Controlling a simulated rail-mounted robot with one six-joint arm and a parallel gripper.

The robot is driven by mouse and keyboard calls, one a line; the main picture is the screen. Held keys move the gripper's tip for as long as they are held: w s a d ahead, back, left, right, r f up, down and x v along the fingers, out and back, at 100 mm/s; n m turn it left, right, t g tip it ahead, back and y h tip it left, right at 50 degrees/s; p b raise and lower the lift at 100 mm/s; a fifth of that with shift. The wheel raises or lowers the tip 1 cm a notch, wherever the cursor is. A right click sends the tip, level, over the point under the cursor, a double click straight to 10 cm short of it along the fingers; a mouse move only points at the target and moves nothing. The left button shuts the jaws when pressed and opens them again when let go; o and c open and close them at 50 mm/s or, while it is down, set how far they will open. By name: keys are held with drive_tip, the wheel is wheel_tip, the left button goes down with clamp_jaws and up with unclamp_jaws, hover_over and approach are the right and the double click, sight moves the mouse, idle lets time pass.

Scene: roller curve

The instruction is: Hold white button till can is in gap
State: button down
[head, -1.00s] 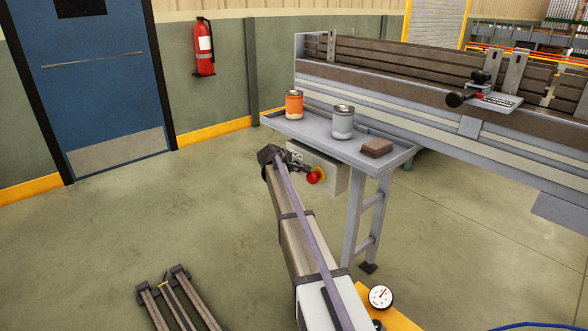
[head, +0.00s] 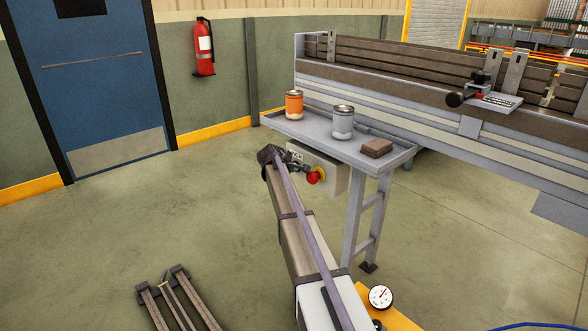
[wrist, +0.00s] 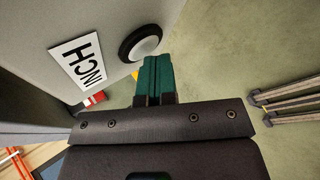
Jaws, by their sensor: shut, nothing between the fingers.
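The white button (wrist: 146,46) sits in a black ring on the grey control box (head: 325,172), beside a label reading INCH (wrist: 77,63). My gripper (wrist: 154,62) is shut and empty, with its green fingertips right by the button's lower edge in the wrist view. I cannot tell whether they touch it. In the head view my gripper (head: 304,166) is at the front of the box and hides the button. An orange can (head: 294,106) and a grey-white can (head: 343,124) stand upright on the tray (head: 308,131). I cannot tell which opening is the gap.
A red stop button (head: 314,178) on a yellow base is close to my gripper. A brown block (head: 377,147) lies on the tray. The long machine (head: 420,85) stands behind it. A dark frame (head: 175,300) lies on the floor.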

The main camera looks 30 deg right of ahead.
idle(0.3)
drive_tip(key=shift+s+a, duration=0.2)
drive_tip(key=shift+a, duration=0.75)
drive_tip(key=a, duration=0.2)
drive_tip(key=s+a, duration=0.1)
drive_tip(key=a, duration=0.1)
drive_tip(key=shift+s+a, duration=0.1)
drive_tip(key=shift+a, duration=0.25)
idle(1.0)
